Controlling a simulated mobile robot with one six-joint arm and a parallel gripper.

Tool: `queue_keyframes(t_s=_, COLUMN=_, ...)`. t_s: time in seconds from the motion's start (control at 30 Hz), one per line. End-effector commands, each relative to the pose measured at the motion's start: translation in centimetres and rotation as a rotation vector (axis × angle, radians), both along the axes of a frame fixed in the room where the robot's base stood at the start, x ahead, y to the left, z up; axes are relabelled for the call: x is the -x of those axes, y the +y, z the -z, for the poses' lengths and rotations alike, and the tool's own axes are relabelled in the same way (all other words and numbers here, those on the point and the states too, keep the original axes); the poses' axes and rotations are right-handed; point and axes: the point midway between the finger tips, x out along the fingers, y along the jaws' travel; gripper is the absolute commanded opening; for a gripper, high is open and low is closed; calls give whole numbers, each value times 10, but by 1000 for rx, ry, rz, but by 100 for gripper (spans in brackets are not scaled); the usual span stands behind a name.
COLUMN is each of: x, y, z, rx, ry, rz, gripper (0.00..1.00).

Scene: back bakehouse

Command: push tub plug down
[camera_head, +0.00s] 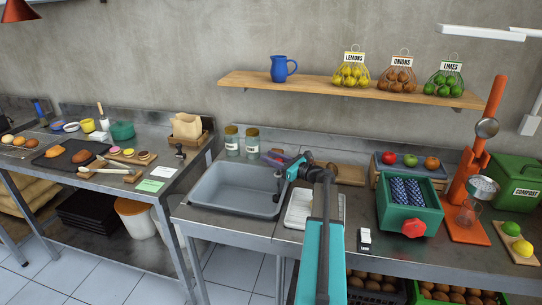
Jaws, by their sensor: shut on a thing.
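The tub is a grey basin (236,191) set into the metal counter, left of my arm. Its inside looks empty and its floor is partly in view. I cannot make out the tub plug. My gripper (288,171) is small in the view, at the back right corner of the basin, where dark and teal parts overlap. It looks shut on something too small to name. A dark, thin upright part (279,183) hangs just below it over the basin's right edge; I cannot tell what it is.
Two glass jars (231,141) stand behind the basin. A white tray (299,209) is right of the basin, partly behind my arm. A green box with blue patterned contents (398,216) and an orange stand (468,216) are further right. A shelf (308,86) hangs above.

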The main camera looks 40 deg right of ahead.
Motion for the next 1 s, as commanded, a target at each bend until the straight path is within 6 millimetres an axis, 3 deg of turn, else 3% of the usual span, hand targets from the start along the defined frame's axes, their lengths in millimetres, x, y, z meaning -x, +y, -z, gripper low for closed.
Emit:
queue_keyframes(t_s=0.3, x=0, y=1, z=8, rx=2, ry=8, rz=-3, gripper=0)
queue_keyframes(t_s=0.33, x=0, y=2, z=8, rx=2, ry=9, rz=-3, gripper=31)
queue_keyframes(t_s=0.43, x=0, y=1, z=8, rx=2, ry=8, rz=-2, gripper=47)
queue_keyframes(t_s=0.77, x=1, y=0, z=5, rx=1, ry=4, rz=-1, gripper=47)
queue_keyframes(t_s=1.0, x=14, y=-2, z=5, rx=1, ry=4, rz=1, gripper=47)
